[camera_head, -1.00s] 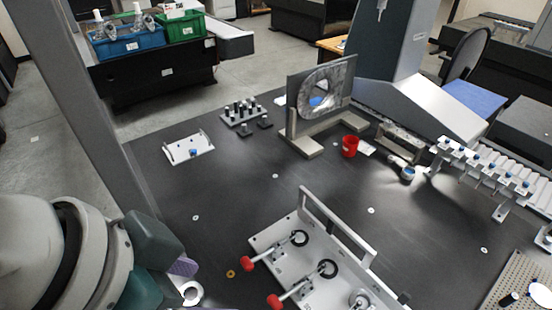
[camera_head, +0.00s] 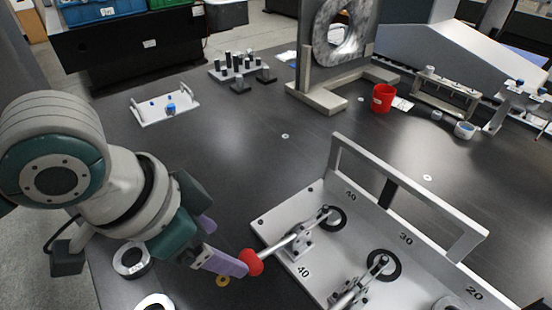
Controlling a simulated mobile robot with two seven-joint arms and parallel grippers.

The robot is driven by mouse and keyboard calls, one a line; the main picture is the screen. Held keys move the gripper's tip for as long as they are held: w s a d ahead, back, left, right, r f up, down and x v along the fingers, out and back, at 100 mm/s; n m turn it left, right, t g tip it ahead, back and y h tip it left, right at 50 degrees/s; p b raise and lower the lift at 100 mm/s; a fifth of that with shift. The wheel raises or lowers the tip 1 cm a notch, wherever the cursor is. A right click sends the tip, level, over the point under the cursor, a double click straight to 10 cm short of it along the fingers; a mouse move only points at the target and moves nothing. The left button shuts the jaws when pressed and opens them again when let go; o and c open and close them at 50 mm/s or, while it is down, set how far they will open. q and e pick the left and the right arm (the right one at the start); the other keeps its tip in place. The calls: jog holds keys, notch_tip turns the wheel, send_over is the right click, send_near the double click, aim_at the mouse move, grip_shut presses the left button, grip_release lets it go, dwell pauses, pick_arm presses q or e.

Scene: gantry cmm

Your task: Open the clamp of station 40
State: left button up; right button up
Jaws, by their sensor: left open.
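The fixture plate (camera_head: 275,222) lies at the lower right, with stations marked 40, 30 and 20. The station 40 clamp (camera_head: 300,243) is a metal toggle clamp with a red knob (camera_head: 251,262) on its handle, which points left, out past the plate's edge. Its arm reaches over a black ring (camera_head: 334,218). My left gripper (camera_head: 226,246) is open, with purple finger pads. One pad is right at the red knob, touching or nearly touching; the other is up and left of it. The knob does not look gripped. My right gripper is out of view.
A second clamp (camera_head: 360,285) stands just right at station 30. An upright frame (camera_head: 400,200) runs along the plate's back. White rings (camera_head: 132,260) lie near my left arm. A red cup (camera_head: 382,98) and a white tray (camera_head: 165,108) stand farther back. The middle table is clear.

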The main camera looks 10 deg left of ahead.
aim_at(247, 260)
pick_arm(q)
jog(key=b+x, duration=0.3)
jog(key=x, duration=0.5)
jog(key=shift+w+d+f, duration=0.1)
jog(key=shift+d+f, duration=0.1)
jog(key=shift+f, duration=0.15)
grip_shut()
dwell(0.5)
